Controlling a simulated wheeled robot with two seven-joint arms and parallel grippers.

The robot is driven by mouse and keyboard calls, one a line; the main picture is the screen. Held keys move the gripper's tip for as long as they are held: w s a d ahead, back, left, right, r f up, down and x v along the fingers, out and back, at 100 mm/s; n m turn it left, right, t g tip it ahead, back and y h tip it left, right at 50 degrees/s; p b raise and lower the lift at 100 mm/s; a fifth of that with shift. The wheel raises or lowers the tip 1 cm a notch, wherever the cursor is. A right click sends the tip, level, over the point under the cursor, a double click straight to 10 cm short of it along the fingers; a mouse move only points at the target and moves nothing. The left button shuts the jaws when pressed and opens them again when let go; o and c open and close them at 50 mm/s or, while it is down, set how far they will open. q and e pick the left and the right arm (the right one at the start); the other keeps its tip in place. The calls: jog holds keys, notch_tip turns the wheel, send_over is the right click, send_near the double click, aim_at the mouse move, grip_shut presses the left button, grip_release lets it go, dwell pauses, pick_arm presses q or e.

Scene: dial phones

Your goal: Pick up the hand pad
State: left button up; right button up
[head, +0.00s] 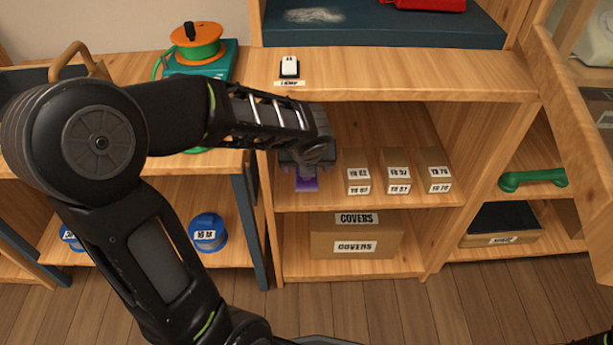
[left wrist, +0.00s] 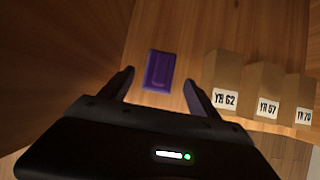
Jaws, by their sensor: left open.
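A purple pad (head: 306,184), which looks like the hand pad, lies on the middle shelf of the wooden unit, near its left side. In the left wrist view the purple pad (left wrist: 159,68) lies flat, between and a little beyond the fingertips. My left gripper (head: 304,166) reaches into the shelf and hides part of the pad in the head view. In the left wrist view my left gripper (left wrist: 158,80) is open, with one finger on each side of the pad and nothing held.
Small boxes with YR labels (head: 358,181) stand right of the pad; they also show in the left wrist view (left wrist: 224,84). The shelf's left wall is close to the gripper. A box marked COVERS (head: 355,235) is below. A green handset (head: 533,180) lies further right.

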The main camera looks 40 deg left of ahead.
pick_arm(q)
jog(key=shift+r, duration=0.1)
jog(key=b+x, duration=0.3)
jog(key=x, duration=0.2)
jog(key=shift+s+d, duration=0.1)
jog(key=shift+b, duration=0.35)
jog(key=shift+w, duration=0.2)
jog(key=shift+c, duration=0.4)
jog(key=c, duration=1.2)
